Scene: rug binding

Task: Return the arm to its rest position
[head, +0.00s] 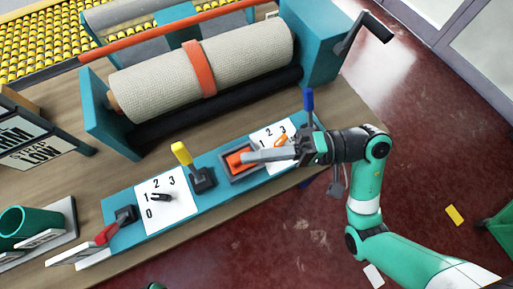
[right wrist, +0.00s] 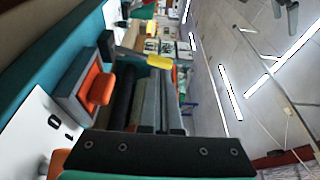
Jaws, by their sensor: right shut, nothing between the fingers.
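My right arm (head: 365,185), teal and black, comes in from the lower right in the head view. Its right gripper (head: 248,157) is shut and empty, with its grey fingers pointing left over the orange rocker switch (head: 236,161) in its dark frame. The fingers overlap the switch in the head view, and I cannot tell from there whether they touch. In the right wrist view, the orange switch (right wrist: 100,88) shows to the left of the shut fingers (right wrist: 149,95). My left gripper is not in view.
The teal control panel (head: 222,185) also carries a yellow-handled lever (head: 183,153), a blue-handled lever (head: 308,102), a red-handled lever (head: 107,234) and numbered dials. Behind it lies a beige rug roll (head: 150,85) with an orange strap (head: 199,68). The red floor (head: 300,240) at right is mostly open.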

